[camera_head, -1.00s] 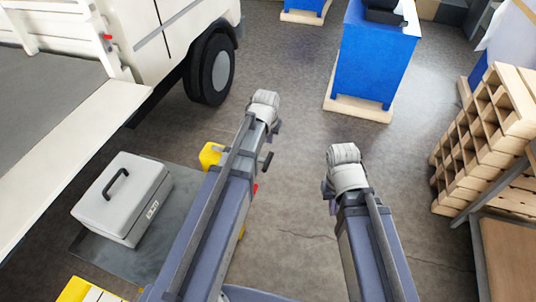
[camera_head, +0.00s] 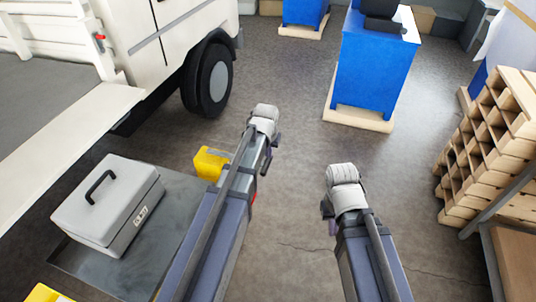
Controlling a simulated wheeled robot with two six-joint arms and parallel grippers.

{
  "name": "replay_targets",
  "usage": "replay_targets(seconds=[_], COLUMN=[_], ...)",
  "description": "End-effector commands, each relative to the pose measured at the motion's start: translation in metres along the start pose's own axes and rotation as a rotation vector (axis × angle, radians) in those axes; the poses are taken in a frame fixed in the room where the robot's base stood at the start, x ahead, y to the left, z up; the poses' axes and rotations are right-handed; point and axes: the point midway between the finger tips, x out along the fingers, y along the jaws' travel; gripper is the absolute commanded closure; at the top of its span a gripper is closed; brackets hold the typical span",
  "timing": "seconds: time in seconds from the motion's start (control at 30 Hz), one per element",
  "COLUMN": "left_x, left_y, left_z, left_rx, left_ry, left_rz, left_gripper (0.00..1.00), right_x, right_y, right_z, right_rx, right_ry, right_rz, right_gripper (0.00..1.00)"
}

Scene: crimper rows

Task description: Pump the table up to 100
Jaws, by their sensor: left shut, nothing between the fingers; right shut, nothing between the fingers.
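A low dark grey table top (camera_head: 170,215) lies at the left, partly hidden by my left arm. A light grey case (camera_head: 110,208) with a black handle stands on it. A yellow block (camera_head: 210,163) sits at the table's far right corner. A small red part shows beside my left arm, too little to identify. No number or height reading is legible. My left arm reaches forward over the table's right side and my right arm over bare floor. Their rounded grey joints show, but the fingers of both grippers are hidden behind or below them.
A white truck with a black wheel (camera_head: 208,78) stands at the upper left. A blue cabinet (camera_head: 374,70) on a wooden base stands ahead. A wooden rack (camera_head: 490,150) is at the right. Another yellow piece (camera_head: 45,293) shows at the bottom left. Floor between is clear.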

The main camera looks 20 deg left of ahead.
Motion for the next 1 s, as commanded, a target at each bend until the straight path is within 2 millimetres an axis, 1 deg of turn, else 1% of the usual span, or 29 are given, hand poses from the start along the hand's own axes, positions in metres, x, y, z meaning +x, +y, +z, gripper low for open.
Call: replay_targets(seconds=[0.03, 0.2, 0.33, 0.67, 0.77, 0.87, 1.0], left_x=[0.014, 0.031, 0.036, 0.035, 0.038, 0.045, 0.062], left_y=[-0.001, -0.003, -0.004, -0.004, -0.004, -0.002, 0.001], left_z=[0.005, 0.01, 0.011, 0.011, 0.012, 0.014, 0.019], left_rx=[-0.001, 0.0, 0.0, 0.0, 0.002, 0.008, 0.026], left_ry=[0.0, 0.0, 0.0, 0.0, 0.0, -0.001, 0.0], left_rz=[0.0, 0.0, 0.0, 0.0, -0.005, -0.023, -0.074], left_gripper=[1.0, 1.0, 1.0, 1.0, 1.0, 1.0, 1.0], right_x=[0.015, 0.032, 0.037, 0.037, 0.039, 0.047, 0.066], right_y=[-0.001, -0.003, -0.004, -0.004, -0.004, -0.004, -0.006], right_z=[-0.001, -0.002, -0.002, -0.002, -0.002, -0.003, -0.004], right_rx=[0.0, 0.0, 0.0, 0.0, 0.0, 0.0, 0.0], right_ry=[0.0, 0.0, 0.0, 0.0, 0.0, 0.0, 0.0], right_rz=[0.0, 0.0, 0.0, 0.0, 0.0, 0.0, 0.0], right_gripper=[1.0, 1.0, 1.0, 1.0, 1.0, 1.0, 1.0])
